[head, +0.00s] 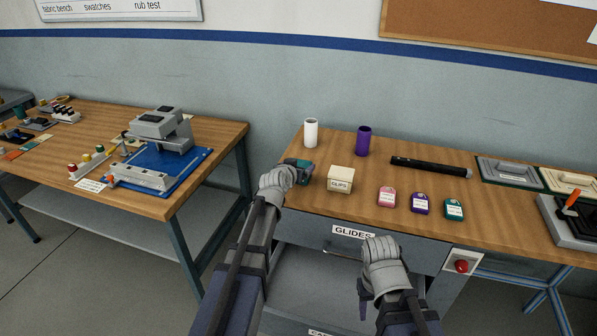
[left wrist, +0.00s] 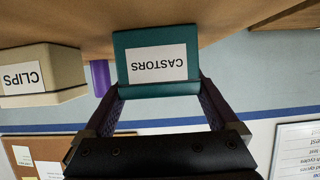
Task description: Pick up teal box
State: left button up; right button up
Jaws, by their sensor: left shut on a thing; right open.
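The teal box (left wrist: 157,54), labelled CASTORS, is between the fingers of my left gripper (left wrist: 160,92) in the left wrist view. The fingers are shut on its two sides. In the head view the teal box (head: 303,167) is at the left edge of the right-hand table, partly hidden by my left gripper (head: 290,172). I cannot tell whether it touches the tabletop. My right gripper (head: 364,297) is open and empty, low in front of the drawers.
The CLIPS box (head: 340,180) stands just right of the teal box. White (head: 311,132) and purple (head: 363,141) cylinders stand behind. Pink (head: 387,197), purple (head: 419,203) and teal (head: 454,210) tags and a black bar (head: 430,167) lie rightward. A gap separates the left table (head: 215,135).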

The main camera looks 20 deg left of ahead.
pick_arm(q)
notch_tip(320, 180, up, 10)
jog(key=p, duration=1)
jog(key=shift+f, duration=0.1)
